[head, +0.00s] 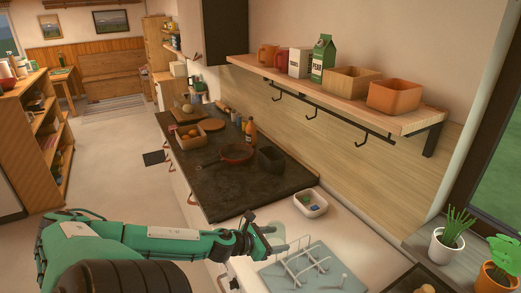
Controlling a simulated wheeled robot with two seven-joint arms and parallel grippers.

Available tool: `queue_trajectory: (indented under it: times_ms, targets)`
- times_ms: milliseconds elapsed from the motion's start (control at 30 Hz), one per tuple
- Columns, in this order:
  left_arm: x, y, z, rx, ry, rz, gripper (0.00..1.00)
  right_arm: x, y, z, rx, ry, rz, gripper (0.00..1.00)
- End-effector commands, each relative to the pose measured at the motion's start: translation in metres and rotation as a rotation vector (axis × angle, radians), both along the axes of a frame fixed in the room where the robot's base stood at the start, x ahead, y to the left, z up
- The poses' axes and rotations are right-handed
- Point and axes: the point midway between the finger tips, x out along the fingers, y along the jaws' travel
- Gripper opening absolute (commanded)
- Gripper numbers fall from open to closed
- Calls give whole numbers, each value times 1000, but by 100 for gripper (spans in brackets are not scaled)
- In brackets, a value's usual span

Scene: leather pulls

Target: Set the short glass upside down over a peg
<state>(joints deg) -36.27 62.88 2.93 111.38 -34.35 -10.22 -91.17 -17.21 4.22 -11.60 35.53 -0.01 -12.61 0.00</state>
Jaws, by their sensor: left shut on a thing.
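A light blue drying rack (318,281) with several upright pale pegs (304,262) stands on the pale counter at the bottom centre. My left gripper (271,239) reaches in from the left and is at the rack's far left corner in the picture. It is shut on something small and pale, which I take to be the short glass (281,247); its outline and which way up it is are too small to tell. My right gripper is not in view.
A white tub (311,204) with small items sits behind the rack. Potted plants (446,244) stand at right; a wall shelf (340,95) with hooks hangs above.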

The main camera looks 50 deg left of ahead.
Motion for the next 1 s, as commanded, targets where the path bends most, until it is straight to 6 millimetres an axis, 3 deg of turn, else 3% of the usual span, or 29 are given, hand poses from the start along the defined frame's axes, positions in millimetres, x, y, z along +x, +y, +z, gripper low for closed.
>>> queue_trajectory:
  times_ms: [200, 467, 1000]
  targets:
    - [23, -28, -6, 3, -4, -4, 31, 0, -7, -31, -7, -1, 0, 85]
    - [41, -52, -6, 3, -3, -2, 31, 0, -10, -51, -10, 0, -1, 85]
    - [78, -100, -5, -3, -2, -1, 31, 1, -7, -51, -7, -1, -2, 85]
